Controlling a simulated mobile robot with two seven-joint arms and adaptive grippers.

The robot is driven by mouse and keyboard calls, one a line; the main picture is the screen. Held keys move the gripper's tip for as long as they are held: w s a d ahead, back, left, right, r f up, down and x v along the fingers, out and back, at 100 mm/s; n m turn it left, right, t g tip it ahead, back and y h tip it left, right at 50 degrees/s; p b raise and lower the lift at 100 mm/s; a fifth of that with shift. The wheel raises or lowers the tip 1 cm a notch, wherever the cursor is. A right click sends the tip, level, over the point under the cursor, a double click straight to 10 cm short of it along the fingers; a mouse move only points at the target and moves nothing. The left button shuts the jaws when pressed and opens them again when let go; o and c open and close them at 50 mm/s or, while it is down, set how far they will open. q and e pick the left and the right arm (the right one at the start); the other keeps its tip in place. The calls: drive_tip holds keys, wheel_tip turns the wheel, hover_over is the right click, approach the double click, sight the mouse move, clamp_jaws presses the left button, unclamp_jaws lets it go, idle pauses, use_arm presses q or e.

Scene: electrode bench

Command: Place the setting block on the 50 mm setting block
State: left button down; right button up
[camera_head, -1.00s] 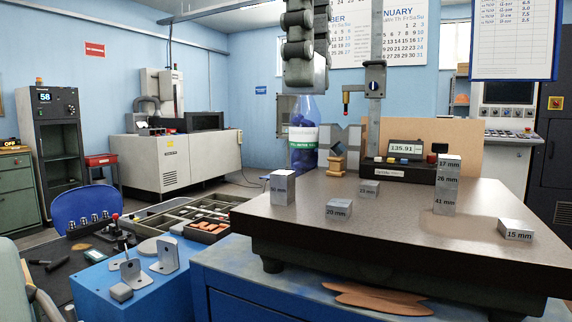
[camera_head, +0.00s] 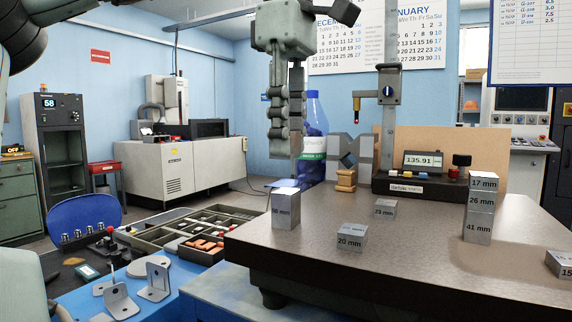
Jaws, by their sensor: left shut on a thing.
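The 50 mm setting block (camera_head: 286,212) stands upright near the left edge of the dark granite plate (camera_head: 400,255). My left gripper (camera_head: 288,160) points down from above, its fingertips just over or behind the top of that block. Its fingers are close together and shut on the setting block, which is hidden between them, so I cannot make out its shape. Whether it touches the 50 mm block cannot be told. My right gripper is not in view.
A 20 mm block (camera_head: 351,238) and a 23 mm block (camera_head: 384,209) lie nearby. A 17, 26 and 41 mm stack (camera_head: 479,205) stands to the right. Behind are a blue bottle (camera_head: 313,140), a wooden piece (camera_head: 345,180) and a gauge stand (camera_head: 390,110). A 15 mm block (camera_head: 561,263) sits far right.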

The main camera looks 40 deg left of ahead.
sight(286, 190)
use_arm(q)
drive_tip(key=shift+w+a+f, duration=0.25)
drive_tip(key=shift+a+f, duration=0.2)
drive_tip(key=shift+a, duration=0.05)
drive_tip(key=shift+f, duration=1.8)
drive_tip(key=c, duration=1.2)
unclamp_jaws()
drive_tip(key=shift+f, duration=0.1)
drive_tip(key=shift+o, duration=0.2)
wheel_tip(286, 190, up, 12)
drive_tip(key=shift+r, duration=0.1)
